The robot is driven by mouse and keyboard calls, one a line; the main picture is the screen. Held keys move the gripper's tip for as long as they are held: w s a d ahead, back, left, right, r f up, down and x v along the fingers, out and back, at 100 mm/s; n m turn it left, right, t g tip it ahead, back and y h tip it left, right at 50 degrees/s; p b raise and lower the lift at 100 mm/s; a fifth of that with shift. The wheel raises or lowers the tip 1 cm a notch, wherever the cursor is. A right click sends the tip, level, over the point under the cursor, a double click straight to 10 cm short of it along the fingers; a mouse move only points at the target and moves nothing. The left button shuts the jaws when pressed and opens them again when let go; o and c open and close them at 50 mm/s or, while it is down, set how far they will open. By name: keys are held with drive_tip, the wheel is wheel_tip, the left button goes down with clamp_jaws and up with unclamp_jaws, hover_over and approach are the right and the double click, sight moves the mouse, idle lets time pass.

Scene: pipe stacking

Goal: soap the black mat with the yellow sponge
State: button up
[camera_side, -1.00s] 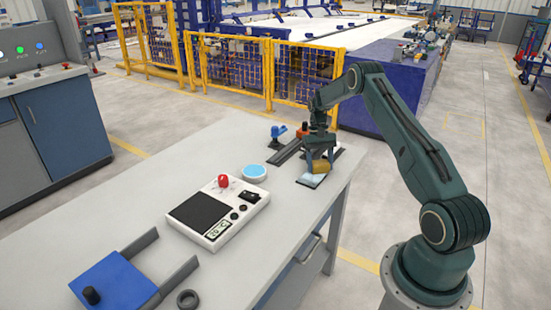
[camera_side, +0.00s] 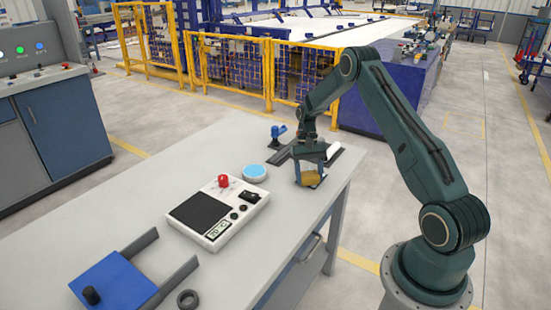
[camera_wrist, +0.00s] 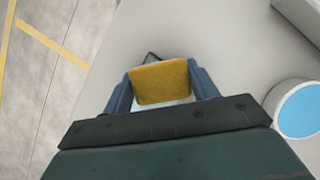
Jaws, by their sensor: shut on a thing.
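The yellow sponge (camera_side: 311,178) is held between the blue fingers of my gripper (camera_side: 310,174), low at the right end of the grey table. In the wrist view the sponge (camera_wrist: 160,82) sits squarely between the fingertips of my gripper (camera_wrist: 162,87). A flat piece with a dark edge (camera_wrist: 152,57), which looks like the black mat, lies under the sponge and is mostly hidden. A pale bluish patch shows just below the sponge in the wrist view. I cannot tell whether the sponge touches the mat.
A round dish of light-blue liquid (camera_side: 255,172) stands left of my gripper. A white device (camera_side: 235,207) with a black plate and red knob lies nearer. A dark rail (camera_side: 281,155), a blue clamp (camera_side: 278,132) and a white roll (camera_side: 333,150) are behind. A blue fixture (camera_side: 113,282) is front left.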

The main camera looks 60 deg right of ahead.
drive_tip(key=shift+a, duration=1.1)
drive_tip(key=shift+w, duration=0.25)
drive_tip(key=shift+w+d, duration=0.1)
drive_tip(key=shift+w, duration=0.1)
drive_tip(key=shift+d, duration=4.95)
drive_tip(key=shift+a, duration=5.1)
drive_tip(key=shift+r, duration=4.05)
drive_tip(key=shift+r, duration=0.1)
